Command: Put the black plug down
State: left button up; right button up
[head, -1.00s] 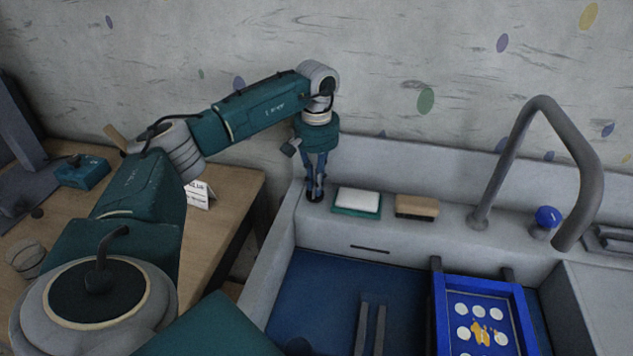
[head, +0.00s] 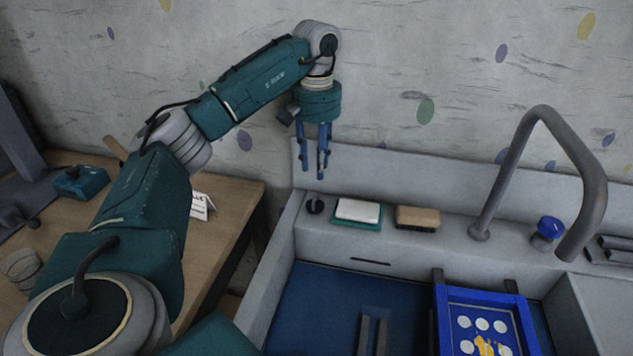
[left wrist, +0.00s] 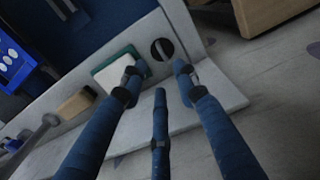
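The black plug (head: 315,205) sits on the back ledge of the sink, at its left end, left of a white block on a green tray. It also shows in the left wrist view as a dark disc with a bar across it (left wrist: 162,49). My left gripper (head: 320,170) is above the plug and apart from it. Its blue fingers are spread and empty, and they also show in the left wrist view (left wrist: 158,80). My right gripper is not in view.
The green tray with the white block (head: 357,211) and a tan brush (head: 417,217) stand right of the plug. The grey faucet (head: 480,232) rises further right. A blue printing frame (head: 490,296) lies over the basin. A wooden table (head: 225,220) is at left.

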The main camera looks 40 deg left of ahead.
pick_arm(q)
notch_tip(320, 180, up, 3)
jog(key=shift+f, duration=0.2)
